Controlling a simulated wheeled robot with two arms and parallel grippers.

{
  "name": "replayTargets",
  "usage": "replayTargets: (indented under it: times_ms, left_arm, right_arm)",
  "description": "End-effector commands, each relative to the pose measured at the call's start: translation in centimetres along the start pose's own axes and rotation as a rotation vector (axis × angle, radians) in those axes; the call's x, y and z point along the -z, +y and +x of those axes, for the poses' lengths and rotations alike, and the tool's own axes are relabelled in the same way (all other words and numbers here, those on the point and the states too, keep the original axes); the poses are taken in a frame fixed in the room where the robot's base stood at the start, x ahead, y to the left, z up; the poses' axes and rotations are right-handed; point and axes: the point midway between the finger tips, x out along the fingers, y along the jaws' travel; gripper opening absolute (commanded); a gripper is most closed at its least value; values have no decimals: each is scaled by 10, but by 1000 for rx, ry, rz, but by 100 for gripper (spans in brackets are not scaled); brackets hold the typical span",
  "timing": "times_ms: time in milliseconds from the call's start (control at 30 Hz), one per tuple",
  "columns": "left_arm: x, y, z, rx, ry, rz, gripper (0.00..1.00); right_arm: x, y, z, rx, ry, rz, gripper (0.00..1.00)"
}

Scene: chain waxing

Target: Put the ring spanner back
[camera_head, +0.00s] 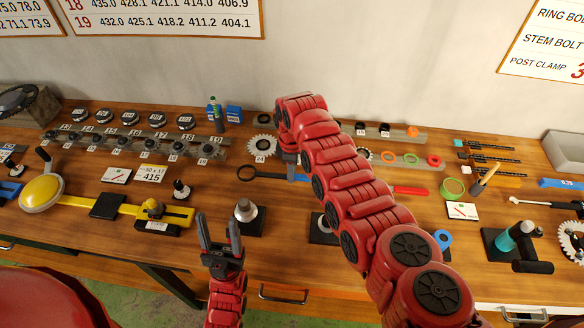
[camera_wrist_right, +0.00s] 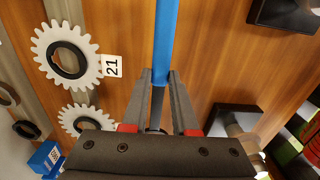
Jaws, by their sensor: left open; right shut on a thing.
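The ring spanner has a dark ring end (camera_head: 247,173) at left and a dark shaft running right to a blue handle (camera_head: 299,178). My right gripper (camera_head: 290,172) reaches down over its shaft, near the blue part. In the right wrist view my right gripper (camera_wrist_right: 161,76) is shut on the dark shaft, just below the blue handle (camera_wrist_right: 166,40). The ring end is mostly hidden there behind the gripper body. I cannot tell whether the spanner touches the table. My left gripper (camera_head: 219,228) is open and empty near the table's front edge.
A white gear (camera_head: 262,147) lies behind the spanner. A silver part on a black base (camera_head: 245,215) stands between it and my left gripper. A red-handled tool (camera_head: 408,190) lies right of my right arm. Racks of small parts line the back.

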Motion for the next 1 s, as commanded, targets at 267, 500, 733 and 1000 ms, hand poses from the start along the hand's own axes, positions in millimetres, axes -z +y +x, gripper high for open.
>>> replayTargets:
  times_ms: [267,500,733,1000]
  left_arm:
    - [-2,0,-10,0,0,0,57]
    - [-2,0,-9,0,0,0,57]
    - [-2,1,-12,0,0,0,57]
    - [-3,1,-18,0,0,0,57]
  right_arm:
    - [0,1,13,-3,1,1,0]
    - [0,1,13,-3,1,1,0]
    - [0,1,16,-3,1,1,0]
    - [0,1,22,-3,1,1,0]
